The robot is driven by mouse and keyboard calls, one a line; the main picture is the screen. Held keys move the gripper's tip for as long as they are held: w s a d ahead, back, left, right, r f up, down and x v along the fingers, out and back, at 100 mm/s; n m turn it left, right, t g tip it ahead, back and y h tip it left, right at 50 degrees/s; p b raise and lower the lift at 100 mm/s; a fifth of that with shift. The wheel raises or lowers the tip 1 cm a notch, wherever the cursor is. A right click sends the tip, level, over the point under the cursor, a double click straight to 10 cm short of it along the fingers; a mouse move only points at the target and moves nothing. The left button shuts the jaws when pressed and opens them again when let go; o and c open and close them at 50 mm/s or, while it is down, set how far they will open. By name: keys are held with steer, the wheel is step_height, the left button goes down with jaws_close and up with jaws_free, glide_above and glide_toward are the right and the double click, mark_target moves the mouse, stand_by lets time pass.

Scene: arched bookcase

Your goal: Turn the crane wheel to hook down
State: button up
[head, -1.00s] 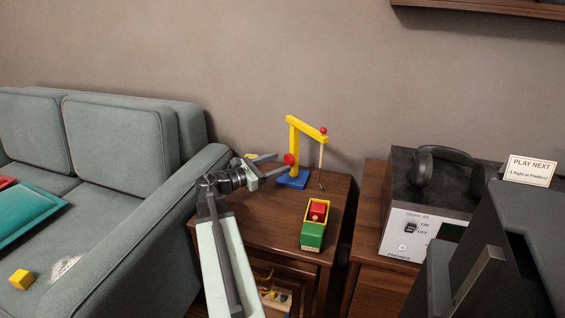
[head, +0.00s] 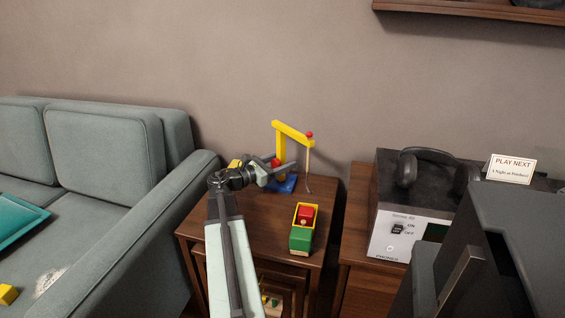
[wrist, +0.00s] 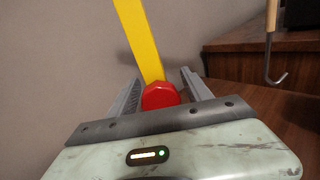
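The toy crane has a yellow post and arm (head: 294,132) on a blue base (head: 284,185), standing on the small wooden table. Its red wheel (wrist: 161,96) is low on the yellow post (wrist: 140,38) and lies between my fingers in the wrist view. The hook (wrist: 273,66) hangs at the upper right of the wrist view, with its metal end low, near the table top. My gripper (wrist: 160,88) is open, one finger on each side of the wheel. I cannot tell whether either finger touches it. In the head view my gripper (head: 275,168) partly covers the crane's post.
A green and yellow toy truck with a red load (head: 301,229) stands on the wooden table (head: 256,232) in front of the crane. A grey sofa (head: 120,230) is to the left. A device with headphones (head: 421,171) stands on the cabinet to the right.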

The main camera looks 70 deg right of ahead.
mark_target(274, 165)
jaws_close()
steer(key=shift+m, duration=0.8)
steer(key=shift+o, duration=0.9)
jaws_free()
steer(key=v, duration=0.7)
steer(key=shift+w+a, duration=0.2)
steer(key=shift+a, duration=0.2)
